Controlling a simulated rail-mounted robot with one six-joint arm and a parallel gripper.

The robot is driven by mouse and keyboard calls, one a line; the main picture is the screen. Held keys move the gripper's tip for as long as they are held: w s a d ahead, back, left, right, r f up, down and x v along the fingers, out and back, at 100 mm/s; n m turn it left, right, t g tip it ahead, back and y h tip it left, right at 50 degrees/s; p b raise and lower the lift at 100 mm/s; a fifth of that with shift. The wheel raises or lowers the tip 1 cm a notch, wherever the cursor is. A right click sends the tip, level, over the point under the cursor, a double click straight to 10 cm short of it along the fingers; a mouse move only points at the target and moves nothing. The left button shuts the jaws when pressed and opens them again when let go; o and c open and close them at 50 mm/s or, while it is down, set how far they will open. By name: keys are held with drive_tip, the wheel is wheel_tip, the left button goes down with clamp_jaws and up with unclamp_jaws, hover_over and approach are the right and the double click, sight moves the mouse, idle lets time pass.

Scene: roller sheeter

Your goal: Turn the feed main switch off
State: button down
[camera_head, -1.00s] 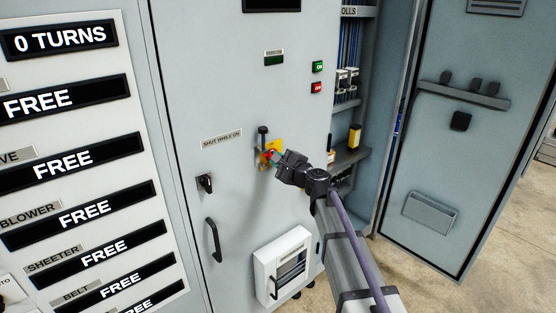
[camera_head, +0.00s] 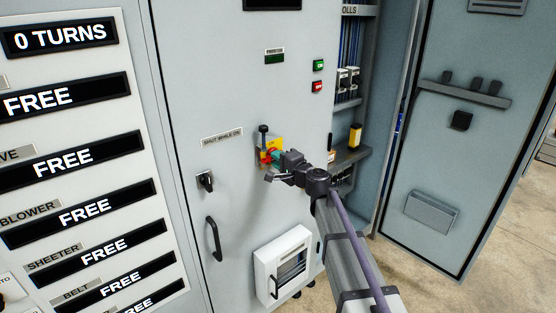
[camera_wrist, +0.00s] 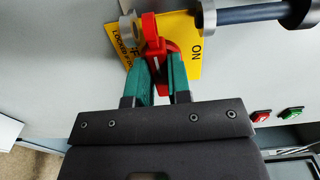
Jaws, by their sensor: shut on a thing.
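The feed main switch shows as a red handle (camera_wrist: 152,32) on a yellow plate (camera_wrist: 191,68) in the wrist view. "ON" is printed on the plate's right side, and partly covered lettering with "LOCKED" is at its left. My gripper (camera_wrist: 161,76) has its two green fingers on either side of the red handle's near end, shut on it. In the head view, my gripper (camera_head: 277,158) is at the yellow plate (camera_head: 266,144) on the cabinet door and covers much of the switch. I cannot tell exactly which mark the handle points to.
The door has a black key-type handle (camera_head: 205,181), a pull handle (camera_head: 213,240) and a white box (camera_head: 283,267). An open compartment lies right.

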idle(0.3)
drive_tip(key=c, duration=1.1)
unclamp_jaws()
drive_tip(key=shift+o, duration=0.2)
drive_tip(key=v, duration=1.1)
drive_tip(key=shift+a, duration=0.1)
drive_tip(key=s+d+f+n+g+h, duration=0.3)
drive_tip(key=s+f+n+g+h, duration=0.3)
drive_tip(key=s+f+n+g, duration=0.7)
drive_tip(key=s+d+f+m+h, duration=0.3)
drive_tip(key=s+d, duration=0.5)
drive_tip(key=s, duration=0.4)
drive_tip(key=f+h, duration=0.1)
drive_tip(key=h, duration=0.1)
drive_tip(key=shift+s+g+h, duration=0.3)
drive_tip(key=shift+s+g, duration=0.05)
drive_tip(key=shift+g, duration=0.05)
